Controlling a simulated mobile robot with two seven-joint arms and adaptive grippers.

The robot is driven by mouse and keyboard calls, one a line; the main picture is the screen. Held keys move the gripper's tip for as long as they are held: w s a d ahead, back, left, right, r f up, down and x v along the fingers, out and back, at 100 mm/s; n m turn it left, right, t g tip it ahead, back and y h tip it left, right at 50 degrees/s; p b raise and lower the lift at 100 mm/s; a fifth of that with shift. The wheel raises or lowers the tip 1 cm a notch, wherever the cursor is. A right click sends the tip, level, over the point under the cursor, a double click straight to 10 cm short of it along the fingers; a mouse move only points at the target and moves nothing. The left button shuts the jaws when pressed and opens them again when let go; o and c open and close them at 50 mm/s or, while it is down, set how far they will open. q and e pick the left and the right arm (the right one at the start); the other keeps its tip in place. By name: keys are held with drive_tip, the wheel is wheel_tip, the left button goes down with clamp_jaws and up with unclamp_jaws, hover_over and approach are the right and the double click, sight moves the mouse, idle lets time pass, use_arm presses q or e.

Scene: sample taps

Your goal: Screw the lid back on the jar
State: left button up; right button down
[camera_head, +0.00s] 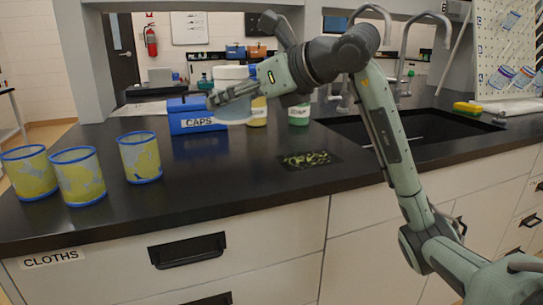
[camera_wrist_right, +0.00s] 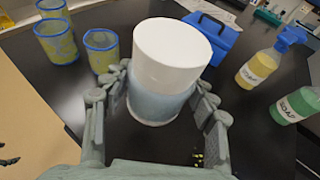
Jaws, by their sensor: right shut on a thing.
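The jar (camera_wrist_right: 155,103) has a pale blue translucent body and stands roughly upright between my right gripper's fingers. A wide white lid (camera_wrist_right: 172,42) sits on top of it; I cannot tell how tightly it is seated. In the head view my right gripper (camera_head: 232,94) is shut around the jar from the side, with the lid (camera_head: 230,72) above the fingers and the pale body (camera_head: 237,114) below them. The fingers hide part of the jar. I cannot tell whether its base touches the counter. My left gripper is not in view.
Several yellow containers with blue rims (camera_head: 78,178) stand at the counter's left. A blue CAPS box (camera_head: 190,116) is behind the jar, with labelled bottles (camera_head: 298,114) to its right.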

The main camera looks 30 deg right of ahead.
drive_tip(key=shift+d+f, duration=0.15)
drive_tip(key=shift+d, duration=0.05)
drive_tip(key=w+d+f, duration=0.1)
drive_tip(key=d+f, duration=0.1)
drive_tip(key=d, duration=0.1)
drive_tip(key=w+d+f, duration=0.1)
drive_tip(key=d+f, duration=0.1)
drive_tip(key=d, duration=0.2)
drive_tip(key=w+d+f, duration=0.1)
drive_tip(key=d+f, duration=0.1)
drive_tip(key=d, duration=0.1)
drive_tip(key=shift+d+f, duration=0.15)
drive_tip(key=shift+f, duration=0.05)
drive_tip(key=shift+d+f, duration=0.2)
drive_tip(key=shift+d, duration=0.1)
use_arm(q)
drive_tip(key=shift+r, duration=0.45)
use_arm(e)
wheel_tip(320, 180, down, 4)
drive_tip(key=shift+a+r, duration=0.1)
drive_tip(key=shift+r, duration=0.1)
drive_tip(key=shift+f, duration=0.15)
use_arm(q)
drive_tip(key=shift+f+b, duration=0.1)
drive_tip(key=shift+b, duration=0.2)
use_arm(e)
drive_tip(key=shift+f, duration=0.1)
